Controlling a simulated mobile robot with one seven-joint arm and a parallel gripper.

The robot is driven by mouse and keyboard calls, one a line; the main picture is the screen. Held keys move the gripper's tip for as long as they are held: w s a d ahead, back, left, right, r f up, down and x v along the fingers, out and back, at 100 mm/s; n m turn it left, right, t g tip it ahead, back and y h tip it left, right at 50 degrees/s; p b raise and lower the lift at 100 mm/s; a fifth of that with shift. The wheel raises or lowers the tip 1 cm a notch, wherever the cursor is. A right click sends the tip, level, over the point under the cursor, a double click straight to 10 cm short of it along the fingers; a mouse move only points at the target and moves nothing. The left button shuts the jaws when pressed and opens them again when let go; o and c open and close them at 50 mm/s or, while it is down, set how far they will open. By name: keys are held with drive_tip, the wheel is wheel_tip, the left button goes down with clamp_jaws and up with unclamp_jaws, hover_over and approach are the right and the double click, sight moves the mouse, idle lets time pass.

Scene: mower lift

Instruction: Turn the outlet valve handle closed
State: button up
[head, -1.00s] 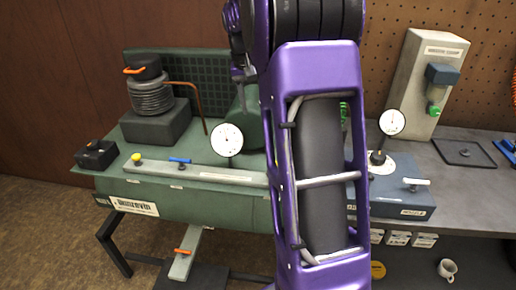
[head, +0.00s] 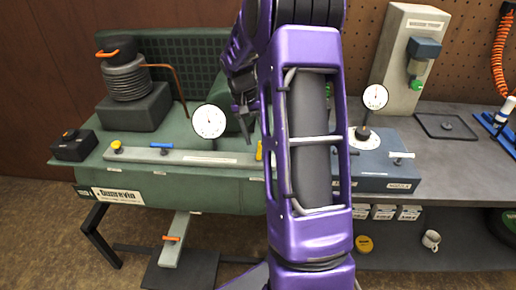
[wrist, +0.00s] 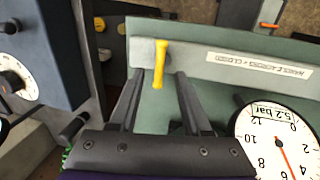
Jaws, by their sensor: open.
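The yellow valve handle (wrist: 161,64) sits at the end of a grey strip (wrist: 215,62) labelled "handle across = closed". In the wrist view it points across the strip's length. My gripper (wrist: 160,76) is open, its two fingers on either side of the handle's near part; I cannot tell whether they touch it. In the head view the yellow handle (head: 259,150) shows just left of my purple arm, below my gripper (head: 252,132). A round gauge (wrist: 280,140) marked 5.2 bar is right of the fingers; it also shows in the head view (head: 209,121).
A blue-grey box (head: 385,165) with a second gauge (head: 375,97) stands right of my arm. A coil on a block (head: 127,83) stands at the back left.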

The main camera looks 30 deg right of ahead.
sight(259, 149)
drive_tip(key=shift+s+d+f, duration=0.1)
drive_tip(key=shift+d+f, duration=0.1)
drive_tip(key=shift+f, duration=0.8)
drive_tip(key=shift+s+d+f, duration=0.1)
drive_tip(key=shift+d+f, duration=0.05)
drive_tip(key=shift+f, duration=0.85)
clamp_jaws()
